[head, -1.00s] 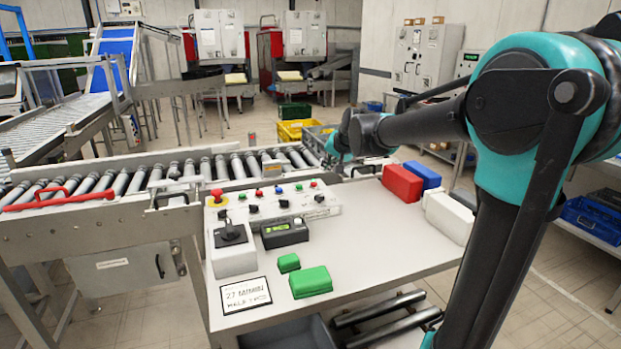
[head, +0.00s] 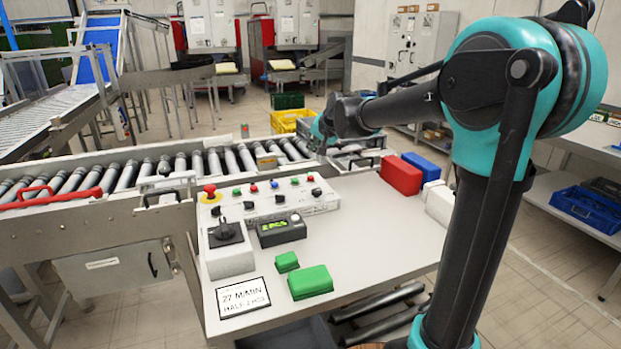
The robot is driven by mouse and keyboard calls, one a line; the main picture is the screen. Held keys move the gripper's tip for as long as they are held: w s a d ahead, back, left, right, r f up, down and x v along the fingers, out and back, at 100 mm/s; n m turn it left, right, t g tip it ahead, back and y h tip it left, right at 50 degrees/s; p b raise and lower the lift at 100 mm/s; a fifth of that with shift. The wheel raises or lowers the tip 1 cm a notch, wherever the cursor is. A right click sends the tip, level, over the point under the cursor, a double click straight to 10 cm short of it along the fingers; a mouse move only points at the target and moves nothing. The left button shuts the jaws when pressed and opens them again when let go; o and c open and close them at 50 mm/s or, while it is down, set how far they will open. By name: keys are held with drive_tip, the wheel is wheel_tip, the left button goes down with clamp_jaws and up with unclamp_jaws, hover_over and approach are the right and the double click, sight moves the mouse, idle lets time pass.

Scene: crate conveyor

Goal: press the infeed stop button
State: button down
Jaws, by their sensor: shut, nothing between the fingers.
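A pale control panel (head: 272,209) stands at the back of the white table. Its row holds a red mushroom button on yellow (head: 209,191), a green button (head: 237,192), a red button (head: 254,189), a blue button (head: 275,184), another green button (head: 295,181) and a red button at the right end (head: 310,178). Black knobs sit in front of them. The labels are too small to read, so I cannot tell which is the infeed stop. My gripper (head: 320,137) is small and partly hidden, shut and empty, beyond the panel's right end and apart from the buttons.
A roller conveyor (head: 130,174) runs behind the panel, with a red handle (head: 60,200) at left. On the table are a joystick box (head: 229,260), a display box (head: 280,232), green blocks (head: 310,282), a sign (head: 243,298), and red (head: 400,175), blue and white blocks at right.

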sight(312, 178)
drive_tip(key=shift+f, duration=3.65)
drive_tip(key=shift+f, duration=0.4)
drive_tip(key=shift+f, duration=0.45)
drive_tip(key=shift+r, duration=0.9)
drive_tip(key=shift+r, duration=2.5)
